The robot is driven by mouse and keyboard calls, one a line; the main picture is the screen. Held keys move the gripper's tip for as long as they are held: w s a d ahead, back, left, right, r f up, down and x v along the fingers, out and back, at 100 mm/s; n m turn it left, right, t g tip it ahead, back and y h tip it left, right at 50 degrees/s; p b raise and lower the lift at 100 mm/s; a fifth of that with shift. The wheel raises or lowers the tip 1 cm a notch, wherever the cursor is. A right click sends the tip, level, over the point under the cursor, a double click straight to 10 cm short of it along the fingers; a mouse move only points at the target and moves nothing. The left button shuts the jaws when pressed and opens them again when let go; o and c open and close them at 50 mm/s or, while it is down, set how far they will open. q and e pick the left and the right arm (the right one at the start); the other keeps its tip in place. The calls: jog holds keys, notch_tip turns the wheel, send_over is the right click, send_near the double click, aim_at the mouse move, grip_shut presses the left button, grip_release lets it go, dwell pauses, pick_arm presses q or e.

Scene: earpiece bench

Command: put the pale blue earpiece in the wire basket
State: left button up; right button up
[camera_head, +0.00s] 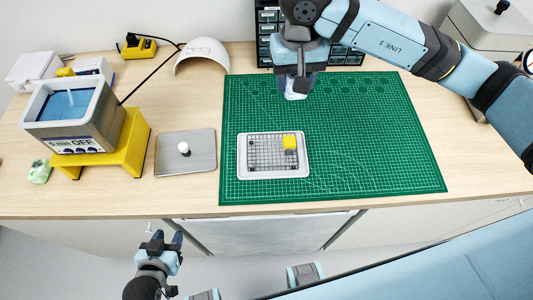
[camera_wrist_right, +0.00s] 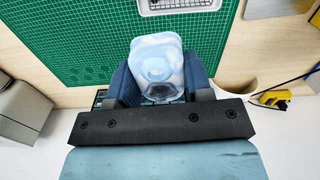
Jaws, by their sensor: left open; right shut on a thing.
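The pale blue earpiece (camera_head: 295,95) is held in my right gripper (camera_head: 294,84), above the back part of the green mat. In the right wrist view the earpiece (camera_wrist_right: 157,60) sits between the two dark blue fingers, its rounded face showing. The wire basket (camera_head: 241,160) is a shallow white-rimmed tray with a dark mesh floor, on the mat's front left. A yellow block is at its right side. The basket's rim (camera_wrist_right: 180,11) shows at the top of the wrist view, apart from the earpiece. My left gripper (camera_head: 166,240) is open and empty, in front of the table.
A grey bath of blue liquid (camera_head: 72,122) stands on a yellow stand (camera_head: 133,140) at the left. A grey lid with a white knob (camera_head: 203,158) lies between it and the mat (camera_head: 380,150). A white curved shell (camera_head: 203,53) and drawers (camera_head: 268,30) stand behind. The mat's right side is clear.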

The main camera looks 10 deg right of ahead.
jog(key=s+a+f+b, duration=0.1)
jog(key=a+b, duration=0.2)
jog(key=a, duration=0.3)
jog(key=m+p, duration=0.1)
jog(key=p, duration=0.1)
send_over(264, 154)
notch_tip(264, 154, down, 16)
jog(key=shift+s+r, duration=0.1)
jog(key=shift+r, duration=0.15)
jog(key=shift+f, duration=0.55)
pick_arm(q)
jog(key=shift+d+f+p, duration=0.1)
jog(key=shift+f+p, duration=0.2)
jog(key=shift+f, duration=0.65)
pick_arm(e)
jog(key=shift+d+f, duration=0.1)
jog(key=shift+f, duration=1.45)
